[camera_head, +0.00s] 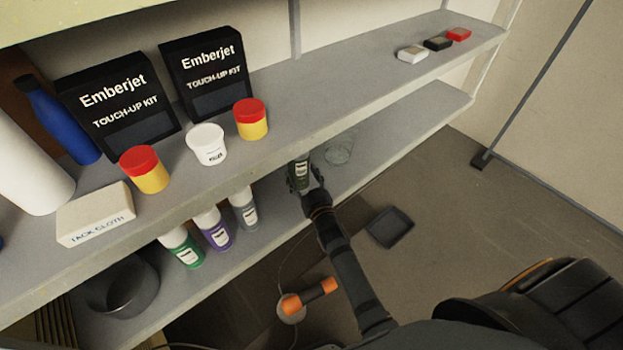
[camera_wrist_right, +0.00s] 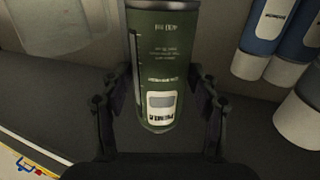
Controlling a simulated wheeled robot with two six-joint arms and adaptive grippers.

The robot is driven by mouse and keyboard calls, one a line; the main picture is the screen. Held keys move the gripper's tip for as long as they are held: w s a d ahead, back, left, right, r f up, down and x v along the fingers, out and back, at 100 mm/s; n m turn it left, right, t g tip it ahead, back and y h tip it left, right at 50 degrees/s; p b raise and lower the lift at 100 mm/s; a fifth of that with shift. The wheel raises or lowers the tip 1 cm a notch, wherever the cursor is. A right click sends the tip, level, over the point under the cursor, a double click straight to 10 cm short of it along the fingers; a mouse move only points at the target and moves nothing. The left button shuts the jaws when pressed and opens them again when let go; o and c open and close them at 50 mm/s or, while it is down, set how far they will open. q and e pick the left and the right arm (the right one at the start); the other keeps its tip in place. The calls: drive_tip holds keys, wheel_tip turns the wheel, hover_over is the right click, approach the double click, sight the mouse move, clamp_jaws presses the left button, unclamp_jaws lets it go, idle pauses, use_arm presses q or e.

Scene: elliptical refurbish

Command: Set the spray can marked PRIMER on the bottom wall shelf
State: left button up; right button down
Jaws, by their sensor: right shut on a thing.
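The dark green spray can (camera_head: 300,172) is held upright or nearly so at the bottom wall shelf (camera_head: 392,135). In the right wrist view the can (camera_wrist_right: 163,60) fills the middle, with a pale label whose text is partly legible as PRIMER. My right gripper (camera_head: 309,188) is shut on the can, with a finger on each side; it also shows in the right wrist view (camera_wrist_right: 160,100). The upper shelf hides part of the can's surroundings in the head view, and I cannot tell whether its base touches the shelf. My left gripper is not in view.
Spray cans with green (camera_head: 187,255), purple (camera_head: 217,235) and grey (camera_head: 244,212) bodies stand left of the held can. A clear glass vessel (camera_head: 340,150) stands to its right. The bottom shelf is bare farther right. The upper shelf (camera_head: 330,92) overhangs.

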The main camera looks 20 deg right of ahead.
sight(303, 188)
wheel_tip(303, 188, down, 2)
drive_tip(key=shift+f+b, duration=0.1)
drive_tip(key=shift+b, duration=0.25)
drive_tip(key=shift+w+f, duration=0.25)
drive_tip(key=shift+f, duration=0.05)
drive_tip(key=shift+w+f, duration=0.1)
drive_tip(key=shift+w, duration=0.05)
drive_tip(key=f+b, duration=0.2)
drive_tip(key=f, duration=0.1)
drive_tip(key=shift+s+f, duration=0.15)
drive_tip(key=shift+s, duration=0.05)
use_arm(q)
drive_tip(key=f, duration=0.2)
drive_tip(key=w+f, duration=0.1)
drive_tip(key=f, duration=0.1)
use_arm(e)
drive_tip(key=shift+w, duration=0.1)
drive_tip(key=shift+f, duration=0.15)
drive_tip(key=shift+f, duration=0.1)
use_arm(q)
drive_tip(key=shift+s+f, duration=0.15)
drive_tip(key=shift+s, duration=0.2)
use_arm(e)
drive_tip(key=shift+c, duration=1.7)
unclamp_jaws()
